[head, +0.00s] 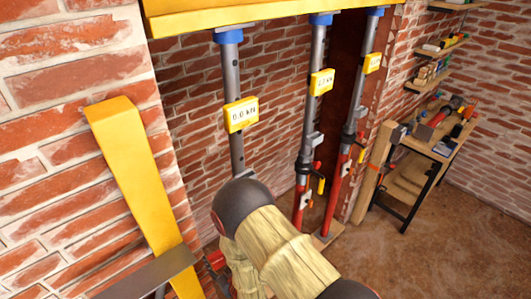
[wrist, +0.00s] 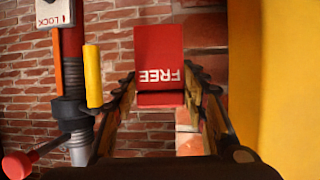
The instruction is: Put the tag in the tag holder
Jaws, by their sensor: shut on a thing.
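The red tag (wrist: 160,52), marked FREE and upside down in the wrist view, sits between the fingers of my gripper (wrist: 160,97). The gripper is shut on it. Brick wall shows behind the tag. A steel prop with an orange strip stands to the left, with a LOCK plate (wrist: 55,13) at its top. I cannot make out a tag holder for certain in either view.
A yellow handle (wrist: 92,75) and a red-knobbed lever (wrist: 17,163) stand close left of my gripper. A yellow post (wrist: 285,75) is close right. Two more props (head: 316,120) stand further right under a yellow beam (head: 225,15). A workbench (head: 445,145) is at the right.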

